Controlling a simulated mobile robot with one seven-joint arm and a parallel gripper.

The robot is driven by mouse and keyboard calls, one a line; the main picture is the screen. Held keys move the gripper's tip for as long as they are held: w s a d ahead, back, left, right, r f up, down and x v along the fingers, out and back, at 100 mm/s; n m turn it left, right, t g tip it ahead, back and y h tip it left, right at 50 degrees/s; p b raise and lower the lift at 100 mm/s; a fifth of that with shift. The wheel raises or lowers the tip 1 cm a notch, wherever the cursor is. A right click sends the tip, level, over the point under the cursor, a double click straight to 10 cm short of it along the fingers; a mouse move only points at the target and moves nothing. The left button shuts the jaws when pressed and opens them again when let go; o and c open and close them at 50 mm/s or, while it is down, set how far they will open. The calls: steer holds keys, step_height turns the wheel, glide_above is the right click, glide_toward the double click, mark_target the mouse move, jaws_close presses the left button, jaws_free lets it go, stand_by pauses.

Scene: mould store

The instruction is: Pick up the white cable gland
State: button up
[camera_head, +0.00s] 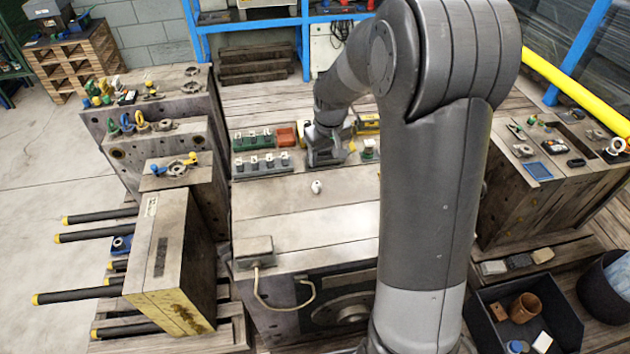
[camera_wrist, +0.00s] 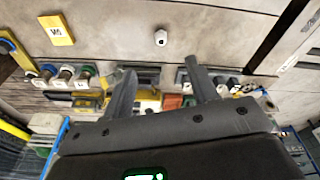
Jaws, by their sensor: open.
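The white cable gland (camera_head: 316,187) is a small pale piece lying alone on the flat top of the central mould block (camera_head: 290,227). In the wrist view the gland (camera_wrist: 160,38) shows a dark opening and lies beyond the fingertips, roughly in line with the space between them. My gripper (camera_head: 330,158) is over the back part of the block, behind the gland in the head view. In the wrist view my gripper (camera_wrist: 160,66) has its two fingers apart with nothing between them. It does not touch the gland.
Holders with several fittings (camera_head: 262,165) and a red-orange tray (camera_head: 286,137) stand left of my gripper. A yellow box (camera_head: 367,124) is behind it. A grey box with a cable (camera_head: 253,249) sits at the front left. A yellow M6 card (camera_wrist: 57,29) lies flat. The surface around the gland is clear.

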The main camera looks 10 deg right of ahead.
glide_toward(317, 183)
steer(key=shift+g, duration=0.4)
steer(key=f, duration=0.4)
steer(key=shift+w+d+f, duration=0.2)
steer(key=shift+f, duration=0.2)
steer(key=shift+n, duration=0.3)
steer(key=shift+w+a+f, duration=0.1)
steer(key=shift+w+f, duration=0.1)
steer(key=shift+f, duration=0.65)
steer(key=shift+w+a+f, duration=0.15)
steer(key=shift+w+f, duration=0.1)
steer(key=shift+f, duration=0.65)
steer(key=shift+w+a+f, duration=0.1)
steer(key=shift+w+f, duration=0.1)
steer(key=shift+f, duration=0.65)
steer(key=shift+c, duration=0.5)
steer(key=c, duration=0.9)
